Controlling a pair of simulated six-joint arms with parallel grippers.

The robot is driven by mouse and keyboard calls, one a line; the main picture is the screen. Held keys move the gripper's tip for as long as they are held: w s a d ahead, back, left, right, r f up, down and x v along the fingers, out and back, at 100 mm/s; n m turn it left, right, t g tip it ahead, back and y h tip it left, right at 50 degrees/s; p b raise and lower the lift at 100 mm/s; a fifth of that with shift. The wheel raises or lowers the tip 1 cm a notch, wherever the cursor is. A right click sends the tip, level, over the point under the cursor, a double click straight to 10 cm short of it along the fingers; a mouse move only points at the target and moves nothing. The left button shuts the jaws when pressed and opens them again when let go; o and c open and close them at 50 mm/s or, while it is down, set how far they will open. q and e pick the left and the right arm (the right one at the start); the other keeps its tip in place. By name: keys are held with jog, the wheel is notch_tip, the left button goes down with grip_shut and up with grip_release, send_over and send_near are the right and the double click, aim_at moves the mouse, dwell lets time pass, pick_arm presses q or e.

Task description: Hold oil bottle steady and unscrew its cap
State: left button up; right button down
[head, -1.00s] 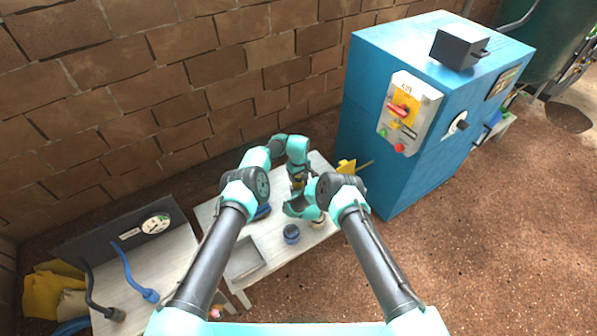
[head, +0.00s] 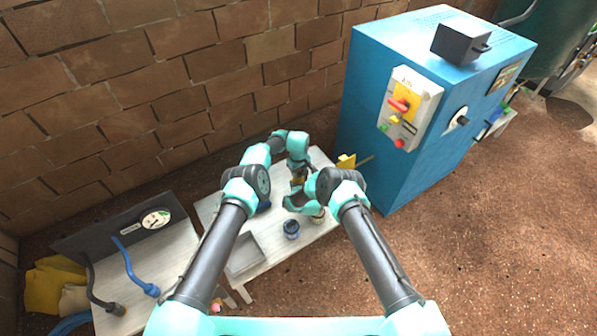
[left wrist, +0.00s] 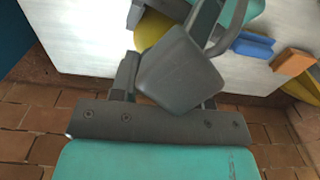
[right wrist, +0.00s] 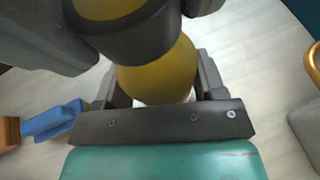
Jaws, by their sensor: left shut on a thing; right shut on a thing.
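The oil bottle (right wrist: 158,75) is yellow and stands between the two fingers of my right gripper (right wrist: 158,88), which is shut on it. A wide dark band (right wrist: 140,42), apparently its cap, sits above the yellow body. Dark fingers of my left gripper show on either side of that band. In the head view my left gripper (head: 298,172) points down onto the bottle, and my right gripper (head: 298,204) reaches it lower from the side. In the left wrist view a grey slab hides most of the bottle; a yellow part (left wrist: 153,28) shows behind it. The exact left contact is hidden.
A blue jar (head: 291,229) and a small pale container (head: 317,217) stand at the table's front edge. A grey tray (head: 244,254) lies left of them. A blue block (right wrist: 52,121) and an orange block (right wrist: 8,133) lie near the bottle. A blue cabinet (head: 410,150) stands right.

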pick_arm(q)
jog(key=shift+n, duration=1.7)
jog(key=o, duration=1)
jog(key=shift+r, duration=2.25)
jog(key=shift+c, duration=0.3)
